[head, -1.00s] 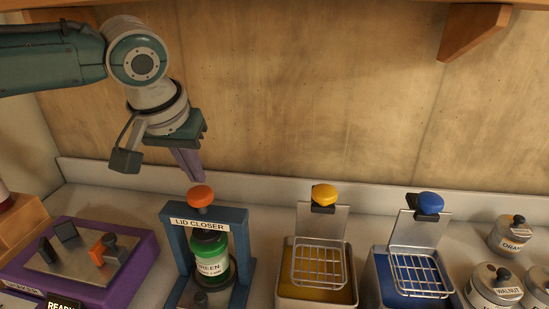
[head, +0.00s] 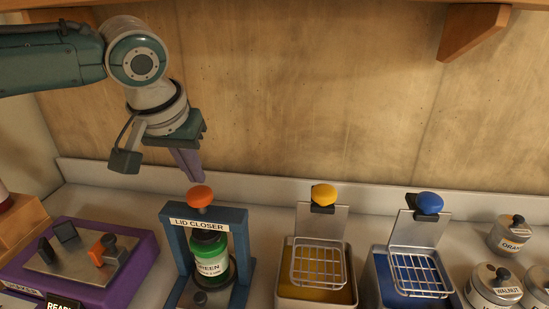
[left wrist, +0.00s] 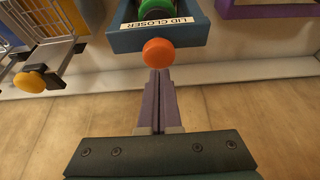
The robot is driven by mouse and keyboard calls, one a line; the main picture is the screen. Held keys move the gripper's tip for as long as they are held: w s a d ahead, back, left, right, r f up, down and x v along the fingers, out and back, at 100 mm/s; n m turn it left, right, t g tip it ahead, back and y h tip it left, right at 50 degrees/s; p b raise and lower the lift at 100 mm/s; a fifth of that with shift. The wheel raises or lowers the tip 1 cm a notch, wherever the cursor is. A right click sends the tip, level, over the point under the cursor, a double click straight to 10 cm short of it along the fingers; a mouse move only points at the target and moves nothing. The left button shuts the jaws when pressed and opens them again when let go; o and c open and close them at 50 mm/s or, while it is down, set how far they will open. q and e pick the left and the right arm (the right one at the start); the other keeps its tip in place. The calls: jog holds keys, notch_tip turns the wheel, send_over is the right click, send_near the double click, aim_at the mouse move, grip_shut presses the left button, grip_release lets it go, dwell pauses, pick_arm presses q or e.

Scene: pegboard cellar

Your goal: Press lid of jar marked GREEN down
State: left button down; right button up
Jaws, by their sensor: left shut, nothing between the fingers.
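The jar marked GREEN (head: 213,266) stands upright inside the blue frame labelled LID CLOSER (head: 241,236). Its green lid (head: 208,241) is on top, and the lower part of the jar is partly hidden by the frame. An orange knob (head: 200,195) sits on top of the frame; it also shows in the left wrist view (left wrist: 158,52). My left gripper (head: 196,178) is shut and empty, pointing down just behind and above the knob. In the left wrist view its fingertips (left wrist: 159,72) appear close to the knob, and I cannot tell whether they touch. My right gripper is not in view.
A purple device (head: 128,268) stands left of the frame. To the right are a yellow-knobbed basket station (head: 318,264) and a blue-knobbed one (head: 420,275). Several canisters, one marked WALNUT (head: 493,287), stand far right. A wooden shelf (head: 300,3) runs along the top.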

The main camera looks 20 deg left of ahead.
aim_at(198, 191)
pick_arm(q)
jog(key=shift+f, duration=0.2)
jog(key=shift+f+b, duration=1)
jog(key=shift+f, duration=0.5)
jog(key=shift+r+p, duration=1.7)
jog(key=shift+p, duration=0.45)
notch_tip(198, 191, up, 5)
jog(key=p, duration=0.5)
jog(key=shift+p, duration=0.4)
